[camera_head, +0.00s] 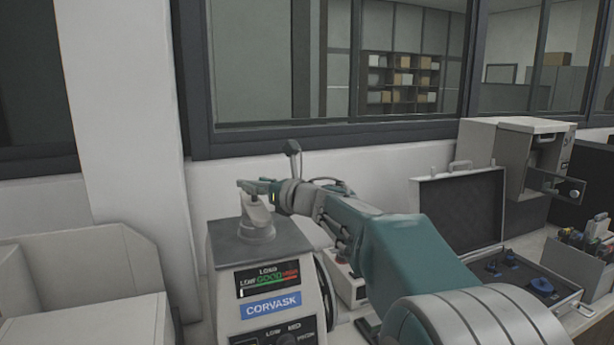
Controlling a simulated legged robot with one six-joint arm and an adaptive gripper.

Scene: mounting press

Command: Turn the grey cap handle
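The mounting press (268,285) stands at the lower middle, with a load scale and a blue CORVASK label on its front. Its grey cap handle (259,213) rises, tilted, from the round cap on top. My gripper (250,187) reaches in from the right and is at the upper end of the handle. It overlaps the handle's top in the picture. Whether the fingers touch or grip it is too small to tell. My wrist and arm hide part of the space right of the press.
An open case (460,215) with dark lining and blue parts lies to the right. Behind it is a light-grey cabinet machine (515,165). A bin of bottles or tools (580,262) stands at far right. White boxes (85,285) fill the left. A wall and window are behind.

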